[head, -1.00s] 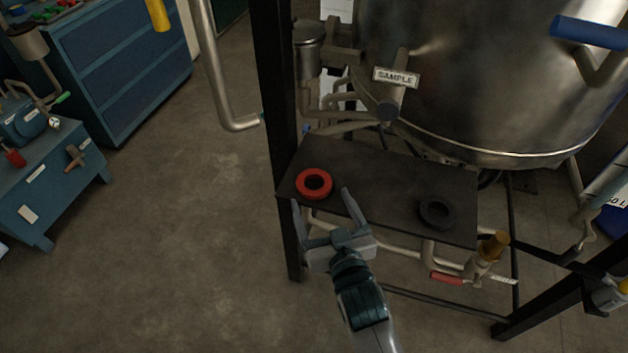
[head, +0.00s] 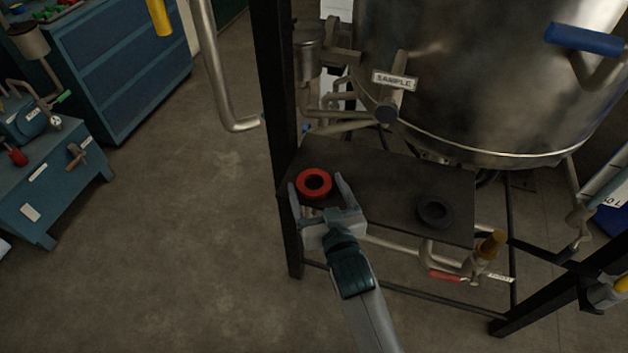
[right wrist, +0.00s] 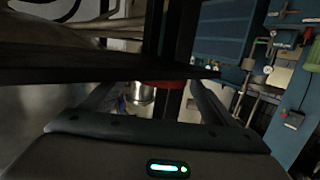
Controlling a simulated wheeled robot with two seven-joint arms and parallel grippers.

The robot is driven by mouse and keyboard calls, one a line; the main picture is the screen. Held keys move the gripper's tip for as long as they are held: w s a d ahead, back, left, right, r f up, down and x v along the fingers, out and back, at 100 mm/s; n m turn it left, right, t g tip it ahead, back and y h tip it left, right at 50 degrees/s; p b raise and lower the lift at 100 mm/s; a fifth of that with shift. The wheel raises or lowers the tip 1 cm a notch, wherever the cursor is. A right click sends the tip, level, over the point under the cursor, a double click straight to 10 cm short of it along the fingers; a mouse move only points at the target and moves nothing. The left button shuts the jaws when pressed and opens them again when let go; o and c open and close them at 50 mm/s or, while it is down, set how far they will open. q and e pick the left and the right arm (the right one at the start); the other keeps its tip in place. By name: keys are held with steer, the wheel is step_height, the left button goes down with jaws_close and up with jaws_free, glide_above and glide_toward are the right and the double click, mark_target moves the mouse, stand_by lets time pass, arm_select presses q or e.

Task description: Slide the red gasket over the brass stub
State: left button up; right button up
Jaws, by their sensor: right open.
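The red gasket (head: 313,195) lies flat on the left part of a dark shelf (head: 375,186). My right gripper (head: 316,181) is open, with one finger on each side of the gasket. Whether the fingers touch it I cannot tell. In the right wrist view the gasket (right wrist: 165,85) shows nearly edge-on, as a thin red strip between the two fingers. A brass-coloured stub (head: 490,243) stands, slightly tilted, on a pipe fitting beyond the shelf's right front corner. Its end is bare. My left gripper is not in view.
A black gasket (head: 435,211) lies on the shelf's right part. A dark post (head: 275,110) stands at the shelf's left edge. A steel tank (head: 470,90) with a sample outlet (head: 388,109) rises behind. A red-handled valve (head: 445,277) sits below. Open floor lies left.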

steer(key=shift+w, duration=0.3)
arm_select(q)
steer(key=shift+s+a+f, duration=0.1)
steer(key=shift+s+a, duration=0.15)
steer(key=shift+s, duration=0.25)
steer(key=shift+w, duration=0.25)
arm_select(e)
steer(key=shift+c, duration=0.6)
steer(key=c, duration=0.9)
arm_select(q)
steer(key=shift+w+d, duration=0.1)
arm_select(e)
steer(key=shift+c, duration=0.2)
